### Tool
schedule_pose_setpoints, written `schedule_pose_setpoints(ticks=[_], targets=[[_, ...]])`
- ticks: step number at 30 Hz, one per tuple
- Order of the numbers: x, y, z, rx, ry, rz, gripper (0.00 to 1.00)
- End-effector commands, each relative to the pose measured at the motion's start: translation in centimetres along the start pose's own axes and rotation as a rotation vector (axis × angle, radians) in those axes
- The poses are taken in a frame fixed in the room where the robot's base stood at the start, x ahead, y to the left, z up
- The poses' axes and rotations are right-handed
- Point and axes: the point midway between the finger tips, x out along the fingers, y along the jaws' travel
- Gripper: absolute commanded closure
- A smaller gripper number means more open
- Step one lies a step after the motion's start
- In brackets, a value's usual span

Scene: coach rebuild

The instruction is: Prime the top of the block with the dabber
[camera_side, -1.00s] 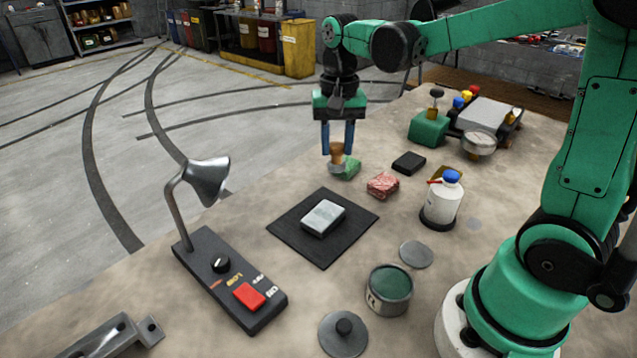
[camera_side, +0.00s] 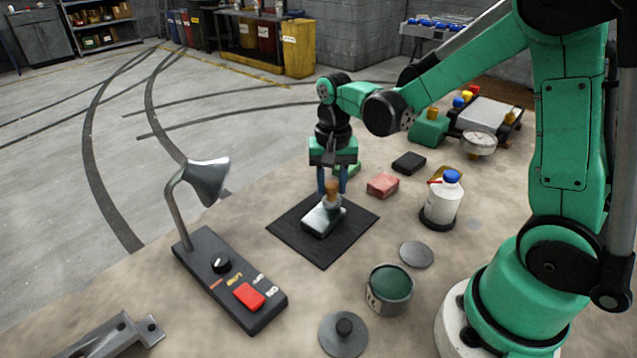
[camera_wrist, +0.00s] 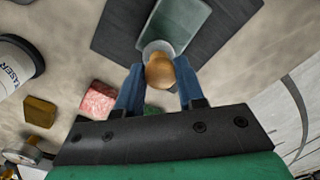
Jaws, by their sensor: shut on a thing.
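The block (camera_side: 318,222) is a pale grey, flat piece lying on a black square mat (camera_side: 345,232). In the wrist view the block (camera_wrist: 178,22) shows at the top on the dark mat (camera_wrist: 118,25). My gripper (camera_side: 332,190) is shut on the dabber (camera_side: 332,198), which has a wooden knob handle and a pale lower part. The dabber (camera_wrist: 160,70) is upright between the blue fingers in the wrist view. Its lower end is at the block's far right end; I cannot tell whether it touches the top. The dabber's underside is hidden.
An open tin of dark green liquid (camera_side: 391,285) stands front right, near two round lids. A lamp (camera_side: 207,180) stands on a switch box at left.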

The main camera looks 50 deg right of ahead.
Motion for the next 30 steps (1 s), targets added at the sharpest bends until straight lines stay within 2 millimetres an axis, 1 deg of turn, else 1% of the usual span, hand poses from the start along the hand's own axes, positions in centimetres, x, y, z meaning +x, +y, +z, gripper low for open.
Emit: schedule_pose_setpoints(ticks=[3,21,30], targets=[[0.5,-0.8,0.8,-0.003,0.000,0.000,1.00],[0.4,-4.3,5.0,-0.003,0.000,0.000,1.00],[0.5,-2.3,2.7,0.005,0.000,0.000,1.00]])
